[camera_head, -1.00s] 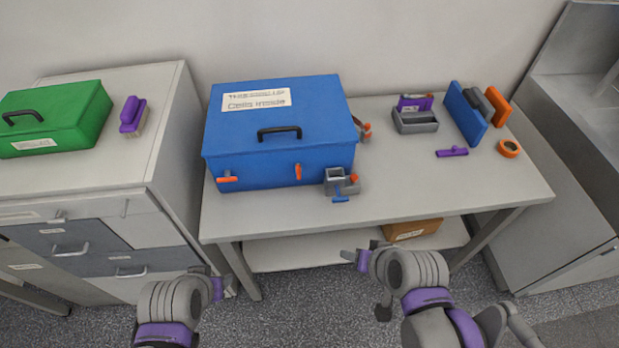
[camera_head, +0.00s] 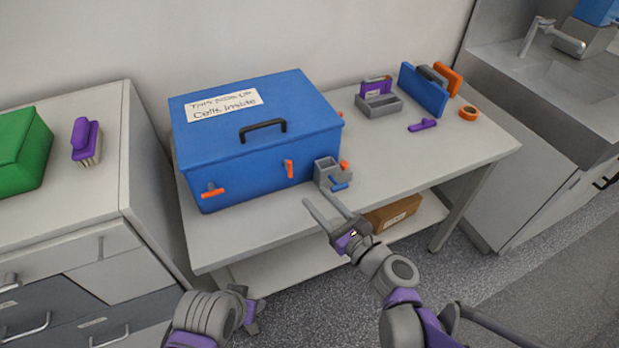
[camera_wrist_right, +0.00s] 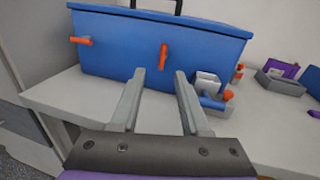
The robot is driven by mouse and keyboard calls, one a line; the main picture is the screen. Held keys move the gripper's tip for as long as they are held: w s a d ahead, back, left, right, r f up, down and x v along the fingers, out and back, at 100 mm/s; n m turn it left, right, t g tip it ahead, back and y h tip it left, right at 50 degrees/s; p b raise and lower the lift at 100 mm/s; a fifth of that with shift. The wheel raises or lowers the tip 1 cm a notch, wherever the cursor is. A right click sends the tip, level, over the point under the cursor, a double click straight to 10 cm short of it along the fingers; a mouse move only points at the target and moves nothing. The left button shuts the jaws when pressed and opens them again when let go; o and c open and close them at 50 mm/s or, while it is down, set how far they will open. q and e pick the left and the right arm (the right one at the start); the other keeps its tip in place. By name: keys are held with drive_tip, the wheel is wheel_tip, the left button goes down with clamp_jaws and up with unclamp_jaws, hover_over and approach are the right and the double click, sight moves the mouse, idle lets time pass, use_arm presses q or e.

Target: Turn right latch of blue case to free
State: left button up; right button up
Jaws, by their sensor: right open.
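The blue case (camera_head: 260,125) stands shut on the table, with a black handle and a "Cells inside" label on its lid. Its right latch (camera_head: 289,168) is an orange lever, upright on the front face. Its left latch (camera_head: 212,191) is orange and lies sideways. My right gripper (camera_head: 328,210) is open and empty, in front of the case and below the right latch, apart from it. In the right wrist view the right latch (camera_wrist_right: 163,57) shows above and between the two fingers (camera_wrist_right: 158,82). My left arm is at the bottom; its fingers cannot be made out clearly.
A grey holder (camera_head: 326,170) with blue and orange parts stands close to the case's right front corner. A grey bin (camera_head: 379,105), a purple tool (camera_head: 422,125) and orange tape (camera_head: 468,112) lie farther right. The table front (camera_head: 240,235) is clear.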

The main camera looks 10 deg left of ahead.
sight(291, 168)
drive_tip(key=shift+m, duration=0.3)
drive_tip(key=x, duration=1)
drive_tip(key=shift+w, duration=0.45)
drive_tip(key=shift+c, duration=0.3)
clamp_jaws()
